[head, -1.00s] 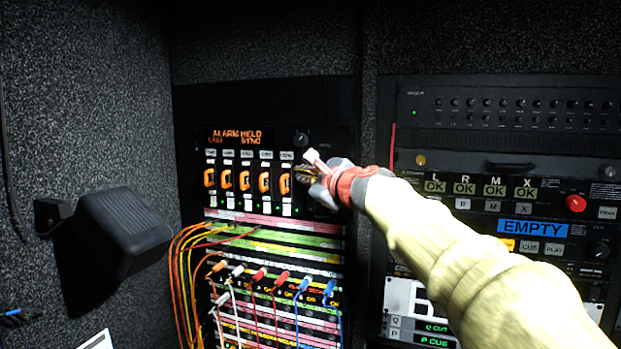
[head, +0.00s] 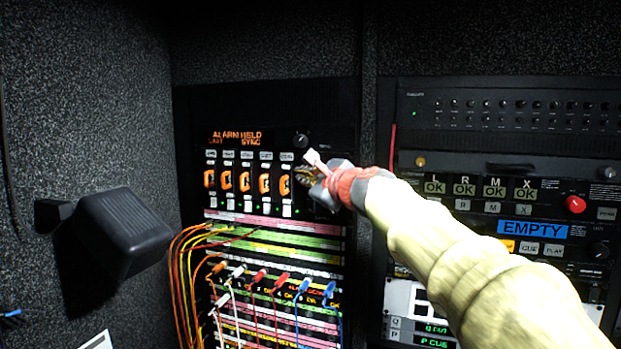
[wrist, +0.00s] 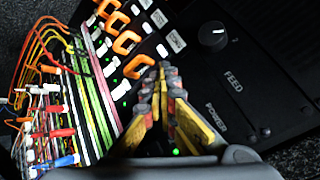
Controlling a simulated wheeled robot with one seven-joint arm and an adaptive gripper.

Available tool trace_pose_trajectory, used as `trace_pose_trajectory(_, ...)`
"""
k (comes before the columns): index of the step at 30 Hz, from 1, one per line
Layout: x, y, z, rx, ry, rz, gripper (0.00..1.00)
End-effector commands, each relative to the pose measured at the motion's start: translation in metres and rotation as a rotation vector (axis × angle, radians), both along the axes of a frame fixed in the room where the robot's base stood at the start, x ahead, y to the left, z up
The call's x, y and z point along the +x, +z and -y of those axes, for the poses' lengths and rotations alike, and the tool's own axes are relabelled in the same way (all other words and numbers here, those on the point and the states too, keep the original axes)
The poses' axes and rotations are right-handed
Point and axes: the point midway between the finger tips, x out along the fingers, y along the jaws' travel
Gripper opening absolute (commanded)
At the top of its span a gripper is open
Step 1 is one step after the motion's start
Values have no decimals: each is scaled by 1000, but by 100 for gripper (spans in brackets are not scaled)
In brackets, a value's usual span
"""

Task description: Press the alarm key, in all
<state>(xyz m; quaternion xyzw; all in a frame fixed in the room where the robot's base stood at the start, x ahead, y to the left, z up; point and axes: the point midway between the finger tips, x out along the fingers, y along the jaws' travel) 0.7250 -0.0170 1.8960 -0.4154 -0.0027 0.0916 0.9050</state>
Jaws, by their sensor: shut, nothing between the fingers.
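The alarm panel (head: 228,155) is at the upper left rack in the head view, with an orange display (head: 236,138) that reads "ALARM HELD", "LAST" and "SYNC". Below the display is a row of white keys and orange handles (head: 245,182). I cannot tell which key is the alarm key. My gripper (head: 300,178) is shut and empty at the right end of this row, covering part of it. In the wrist view, my gripper's fingertips (wrist: 163,70) are together beside the end orange handle (wrist: 138,66), close to the panel face; contact cannot be told.
A round knob (wrist: 212,36) marked FEED and a POWER label are right of the fingers in the wrist view. Patch cables (head: 255,285) hang below the panel. A black speaker box (head: 125,232) juts from the left wall. A red button (head: 575,204) is on the right rack.

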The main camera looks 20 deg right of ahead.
Motion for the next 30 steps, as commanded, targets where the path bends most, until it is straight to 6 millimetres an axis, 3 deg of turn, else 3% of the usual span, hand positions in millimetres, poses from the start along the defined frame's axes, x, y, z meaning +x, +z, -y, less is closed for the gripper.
trace_pose_trajectory(30, 7, 1, 5, 0, 0, 0, 0)
